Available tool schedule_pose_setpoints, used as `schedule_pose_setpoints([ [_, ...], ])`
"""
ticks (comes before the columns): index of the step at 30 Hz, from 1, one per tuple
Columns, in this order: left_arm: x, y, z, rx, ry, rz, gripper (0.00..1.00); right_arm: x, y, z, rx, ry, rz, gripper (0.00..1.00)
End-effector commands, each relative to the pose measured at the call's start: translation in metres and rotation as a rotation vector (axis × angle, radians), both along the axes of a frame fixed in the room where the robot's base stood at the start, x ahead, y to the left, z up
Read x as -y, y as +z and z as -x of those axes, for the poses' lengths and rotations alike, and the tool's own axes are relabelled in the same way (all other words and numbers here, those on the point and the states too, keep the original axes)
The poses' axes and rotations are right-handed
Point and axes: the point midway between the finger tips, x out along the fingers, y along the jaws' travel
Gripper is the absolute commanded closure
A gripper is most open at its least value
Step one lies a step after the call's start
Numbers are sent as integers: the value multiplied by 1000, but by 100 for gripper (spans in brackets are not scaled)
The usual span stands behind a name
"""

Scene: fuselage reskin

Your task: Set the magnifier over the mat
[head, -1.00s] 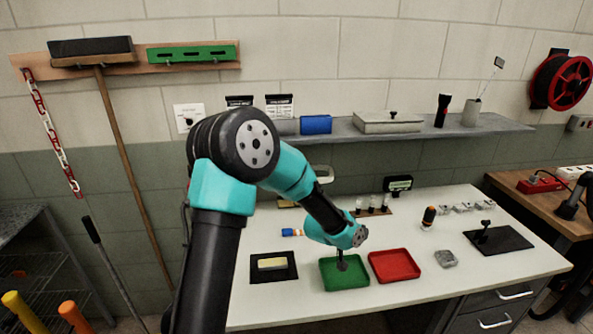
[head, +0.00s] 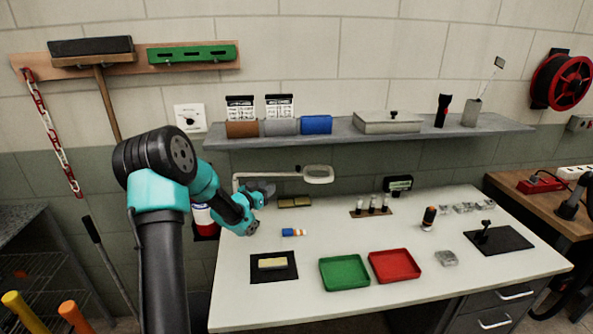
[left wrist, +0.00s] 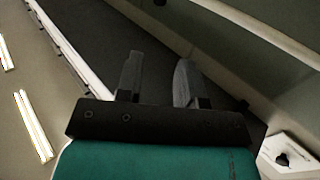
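The magnifier (head: 318,174) is a pale ring head on a thin jointed arm at the back left of the white bench. Two dark mats lie on the bench: one at the front left (head: 287,275) under a yellow-topped block (head: 272,263), and a larger one at the right (head: 513,238) with a small black stand on it. My left gripper (head: 265,188) is beside the magnifier's arm, left of its head; I cannot tell whether they touch. In the left wrist view its two fingers (left wrist: 158,80) are apart with nothing between them. My right gripper is out of view.
A green tray (head: 344,287) and a red tray (head: 418,276) sit at the bench front. A blue-and-orange tube (head: 293,232) lies behind the left mat. A small rack (head: 371,212) stands at the back. A shelf (head: 350,137) runs above the bench.

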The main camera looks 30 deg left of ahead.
Motion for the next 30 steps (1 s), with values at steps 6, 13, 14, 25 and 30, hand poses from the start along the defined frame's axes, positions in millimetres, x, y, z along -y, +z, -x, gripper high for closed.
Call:
schedule_pose_setpoints([
  [6, 1, 0, 0, -1, 0, 1, 65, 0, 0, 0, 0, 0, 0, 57],
  [13, 1, 0, -11, -1, 0, 1, 65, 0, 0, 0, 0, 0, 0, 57],
  [14, 1, 0, -14, 0, 0, 1, 65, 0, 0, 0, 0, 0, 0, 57],
  [25, 5, -1, -72, -2, -1, 2, 65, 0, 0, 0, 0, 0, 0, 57],
  [30, 6, 0, -101, 0, 0, 1, 65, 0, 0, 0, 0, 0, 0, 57],
])
